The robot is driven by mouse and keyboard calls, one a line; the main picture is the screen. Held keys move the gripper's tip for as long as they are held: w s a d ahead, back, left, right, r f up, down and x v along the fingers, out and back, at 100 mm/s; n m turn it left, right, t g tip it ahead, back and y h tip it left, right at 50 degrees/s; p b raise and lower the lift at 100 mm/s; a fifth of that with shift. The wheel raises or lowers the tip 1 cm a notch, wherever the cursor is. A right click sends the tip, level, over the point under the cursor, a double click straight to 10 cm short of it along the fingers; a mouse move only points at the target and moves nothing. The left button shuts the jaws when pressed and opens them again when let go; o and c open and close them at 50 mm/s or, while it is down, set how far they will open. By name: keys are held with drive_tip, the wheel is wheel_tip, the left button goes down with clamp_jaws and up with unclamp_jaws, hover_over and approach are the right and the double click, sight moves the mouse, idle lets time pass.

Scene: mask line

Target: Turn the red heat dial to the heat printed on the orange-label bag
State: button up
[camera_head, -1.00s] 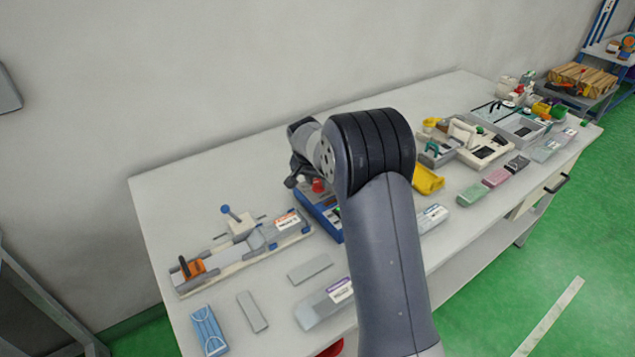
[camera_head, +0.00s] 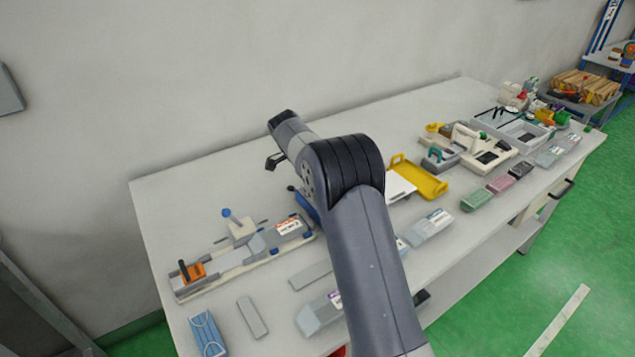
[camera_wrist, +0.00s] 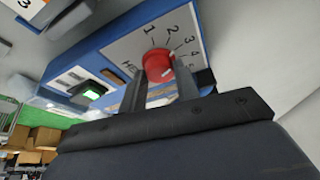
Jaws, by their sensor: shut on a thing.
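The red heat dial (camera_wrist: 157,66) is on the pale panel of a blue machine (camera_wrist: 118,60) in the wrist view, ringed by printed numbers 1 to 5. My gripper (camera_wrist: 160,84) is shut on the dial, with one finger on each side. A white mark shows on the dial, but its exact reading is unclear. In the head view the blue machine (camera_head: 307,205) is mostly behind my arm, and the dial is hidden. A bag with an orange and white label (camera_head: 289,226) lies on the grey fixture; its print is too small to read there.
A green-lit button (camera_wrist: 92,94) is left of the dial. A white label with a "3" (camera_wrist: 25,4) shows at the wrist view's top left corner. A yellow tray (camera_head: 425,181) lies to the right. The table's back is clear.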

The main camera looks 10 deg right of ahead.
drive_tip(key=shift+m, duration=0.6)
drive_tip(key=o, duration=1)
drive_tip(key=v, duration=1)
drive_tip(key=shift+w+a+r, duration=0.2)
drive_tip(key=shift+w+r, duration=0.05)
drive_tip(key=shift+r, duration=0.15)
drive_tip(key=shift+f, duration=0.1)
drive_tip(key=x, duration=1)
drive_tip(key=shift+s+d+f, duration=0.2)
drive_tip(key=shift+f, duration=0.1)
drive_tip(key=shift+r, duration=0.1)
